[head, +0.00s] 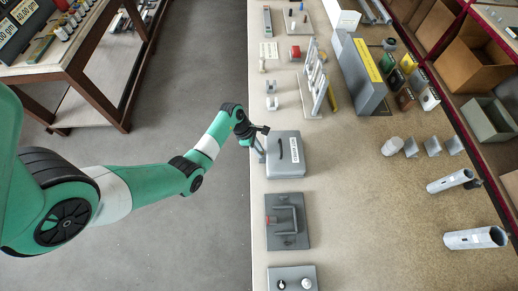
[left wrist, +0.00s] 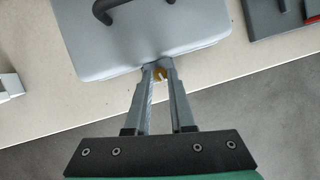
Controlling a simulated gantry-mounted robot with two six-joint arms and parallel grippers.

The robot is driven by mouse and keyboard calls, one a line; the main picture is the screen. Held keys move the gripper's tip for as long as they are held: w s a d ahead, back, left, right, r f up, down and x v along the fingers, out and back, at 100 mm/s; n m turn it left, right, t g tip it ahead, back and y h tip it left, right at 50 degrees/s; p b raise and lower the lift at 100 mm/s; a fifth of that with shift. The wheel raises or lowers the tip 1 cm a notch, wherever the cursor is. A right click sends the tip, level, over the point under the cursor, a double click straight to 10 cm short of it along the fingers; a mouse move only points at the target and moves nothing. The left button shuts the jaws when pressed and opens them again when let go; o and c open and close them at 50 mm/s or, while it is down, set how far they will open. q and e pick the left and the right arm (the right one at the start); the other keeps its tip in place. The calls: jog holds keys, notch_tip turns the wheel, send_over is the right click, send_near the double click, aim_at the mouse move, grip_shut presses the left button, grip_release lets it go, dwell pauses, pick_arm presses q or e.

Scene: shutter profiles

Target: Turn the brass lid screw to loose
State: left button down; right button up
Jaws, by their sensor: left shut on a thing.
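A grey box with a lid and a dark curved handle (head: 285,153) sits near the left edge of the workbench. In the left wrist view the box (left wrist: 190,35) fills the upper middle. The small brass lid screw (left wrist: 160,73) shows at the box's near edge. My left gripper (left wrist: 159,68) has its two fingertips closed around the screw, one on each side. In the head view the left gripper (head: 262,152) is at the box's left side, and the screw is hidden there. The screw's turn position cannot be told. My right gripper is not in view.
Small grey brackets (head: 272,103) and a white rack (head: 315,80) stand behind the box. Bench right of the box is clear.

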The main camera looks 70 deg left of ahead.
pick_arm(q)
jog(key=n+p, duration=0.2)
jog(key=p, duration=0.1)
jog(key=n+y+p, duration=0.1)
jog(key=n+p, duration=0.1)
jog(key=p, duration=0.1)
jog(key=n+y+p, duration=0.1)
jog(key=n+p, duration=0.1)
jog(key=p, duration=0.1)
jog(key=shift+s+d+r+n+t, duration=0.1)
jog(key=shift+d+r+n+t, duration=0.2)
jog(key=shift+d+r+t, duration=0.1)
jog(key=shift+f+n+y+p, duration=0.3)
jog(key=shift+n+y+p, duration=0.1)
jog(key=shift+p, duration=0.3)
jog(key=shift+f, duration=0.1)
jog(key=c, duration=0.8)
grip_release()
jog(key=shift+a, duration=0.1)
jog(key=shift+o, duration=0.2)
